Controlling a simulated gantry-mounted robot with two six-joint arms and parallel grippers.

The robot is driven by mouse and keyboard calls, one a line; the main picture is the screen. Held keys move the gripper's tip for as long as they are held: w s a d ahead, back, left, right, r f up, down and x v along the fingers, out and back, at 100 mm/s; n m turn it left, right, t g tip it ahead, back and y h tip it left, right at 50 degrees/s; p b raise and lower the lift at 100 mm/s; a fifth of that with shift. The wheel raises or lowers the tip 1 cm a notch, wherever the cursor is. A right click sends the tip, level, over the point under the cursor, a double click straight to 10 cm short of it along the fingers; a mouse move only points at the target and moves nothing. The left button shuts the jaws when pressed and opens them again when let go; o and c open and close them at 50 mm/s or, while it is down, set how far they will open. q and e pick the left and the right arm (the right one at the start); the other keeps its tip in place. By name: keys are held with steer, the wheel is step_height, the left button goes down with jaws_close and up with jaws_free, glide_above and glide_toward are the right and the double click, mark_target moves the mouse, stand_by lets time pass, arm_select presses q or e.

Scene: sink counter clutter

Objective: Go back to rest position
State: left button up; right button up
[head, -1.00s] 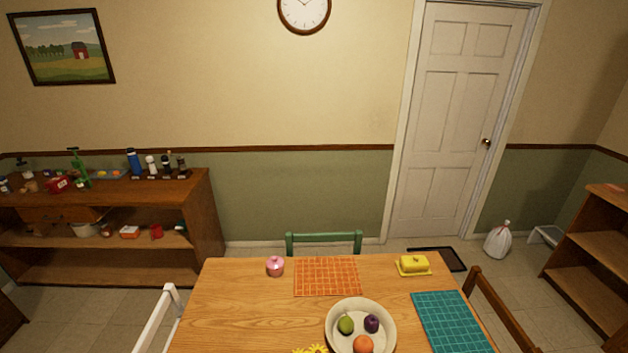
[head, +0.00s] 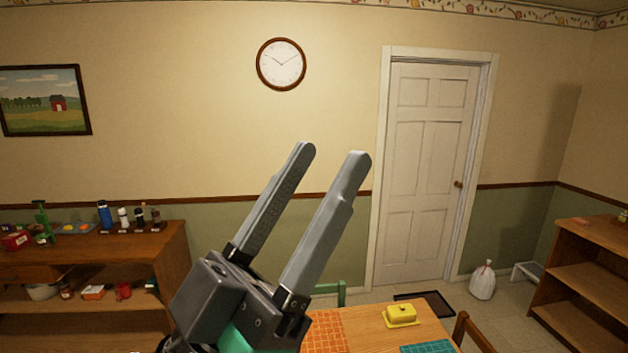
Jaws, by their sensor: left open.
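My left gripper (head: 333,153) is raised in the middle of the head view, its two grey fingers pointing up and slightly right. The fingers are apart with nothing between them. It appears in front of the wall and hides part of the dining table (head: 372,335). My right gripper is not in view.
On the table are an orange placemat (head: 325,333), a yellow butter dish (head: 401,314) and a teal placemat (head: 428,347). A wooden shelf (head: 150,250) with bottles stands at left, another shelf (head: 590,270) at right. A white bag (head: 482,281) sits by the door (head: 428,170).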

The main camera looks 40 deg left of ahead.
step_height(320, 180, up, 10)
steer(key=p, duration=0.9)
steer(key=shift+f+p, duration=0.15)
steer(key=shift+p, duration=0.2)
